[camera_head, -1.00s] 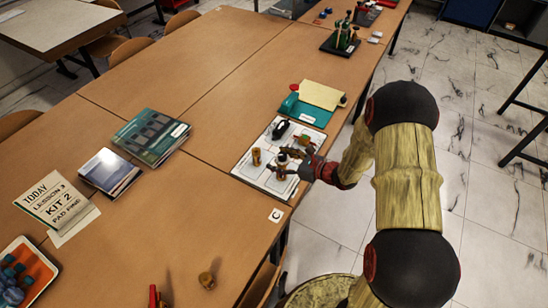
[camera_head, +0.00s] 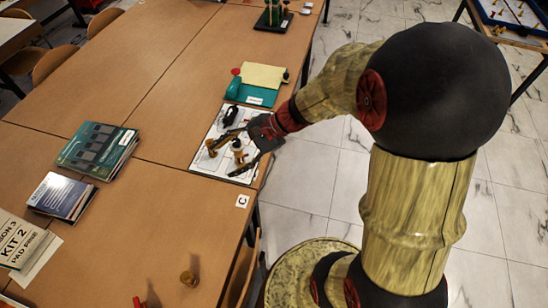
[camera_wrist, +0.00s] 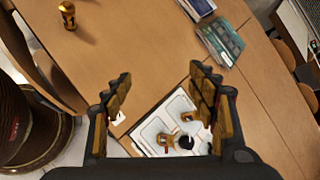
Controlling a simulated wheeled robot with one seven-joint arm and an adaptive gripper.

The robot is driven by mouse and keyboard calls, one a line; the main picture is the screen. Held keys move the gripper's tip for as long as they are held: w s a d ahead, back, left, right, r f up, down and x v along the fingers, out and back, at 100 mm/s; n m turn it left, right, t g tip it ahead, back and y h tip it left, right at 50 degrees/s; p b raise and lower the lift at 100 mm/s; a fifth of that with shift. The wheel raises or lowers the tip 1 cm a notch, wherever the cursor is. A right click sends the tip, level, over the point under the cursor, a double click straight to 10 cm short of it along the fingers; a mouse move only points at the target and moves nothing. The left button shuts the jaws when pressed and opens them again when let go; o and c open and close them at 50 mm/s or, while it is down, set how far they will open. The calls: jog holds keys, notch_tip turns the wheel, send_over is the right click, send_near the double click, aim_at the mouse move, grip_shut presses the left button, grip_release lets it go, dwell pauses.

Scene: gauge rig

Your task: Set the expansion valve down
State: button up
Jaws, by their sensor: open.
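My gripper (camera_head: 232,155) is open, its two fingers spread wide above the white board (camera_head: 202,163). In the wrist view my gripper (camera_wrist: 160,80) has nothing between its fingertips. Small brass fittings stand on the board: one brass piece (camera_head: 212,148) at its left side and another with a dark part (camera_head: 238,157) between my fingers as seen from the head. The wrist view shows a brass fitting (camera_wrist: 168,143) beside a dark round part (camera_wrist: 186,142) on the board, beyond the gap. I cannot tell for certain which fitting is the expansion valve. My fingers partly hide the board.
A black part (camera_head: 230,115) lies at the board's far end. Behind it is a teal tray (camera_head: 258,97) with a yellow sheet. Books (camera_head: 98,150) lie to the left. A separate brass piece (camera_head: 189,278) stands near the front. The table between is clear.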

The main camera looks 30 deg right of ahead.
jog(key=s+d+r+n+t+h, duration=0.1)
jog(key=s+d+r+n+h, duration=0.2)
jog(key=s+r+n, duration=0.4)
jog(key=s+d+r+n+h, duration=0.3)
jog(key=s+r+n+h, duration=0.3)
jog(key=s+r+n, duration=0.1)
jog(key=shift+s+d+n+t, duration=0.25)
jog(key=shift+s+n+t, duration=0.15)
jog(key=shift+s, duration=0.45)
